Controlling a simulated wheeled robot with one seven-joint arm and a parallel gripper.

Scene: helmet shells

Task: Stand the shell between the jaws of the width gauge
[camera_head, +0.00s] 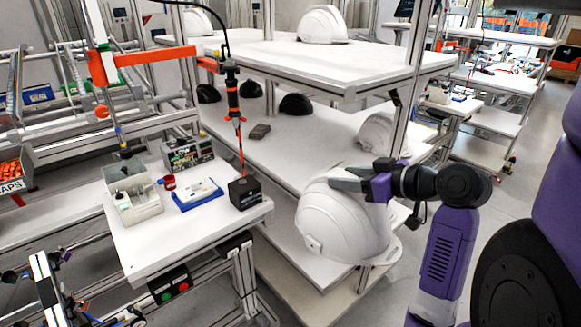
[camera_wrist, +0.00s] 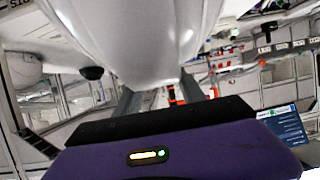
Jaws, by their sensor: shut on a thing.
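A large white helmet shell (camera_head: 340,222) hangs in my gripper (camera_head: 350,182) in the head view, in front of the shelf rack's right side. My gripper is shut on the shell near its upper edge. The shell is tilted, with its brim toward the lower right. In the wrist view the white shell (camera_wrist: 145,35) fills the top middle, between the two grey fingers of my gripper (camera_wrist: 160,95). I cannot pick out the width gauge or its jaws with certainty in either view.
A white workbench (camera_head: 150,252) at left carries a grey bin (camera_head: 132,190), a blue tray (camera_head: 197,196) and a black box (camera_head: 245,192). An orange-marked tool hangs above it. Shelves (camera_head: 330,70) hold another white shell (camera_head: 380,132) and black shells (camera_head: 297,104). Shelf posts stand close by.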

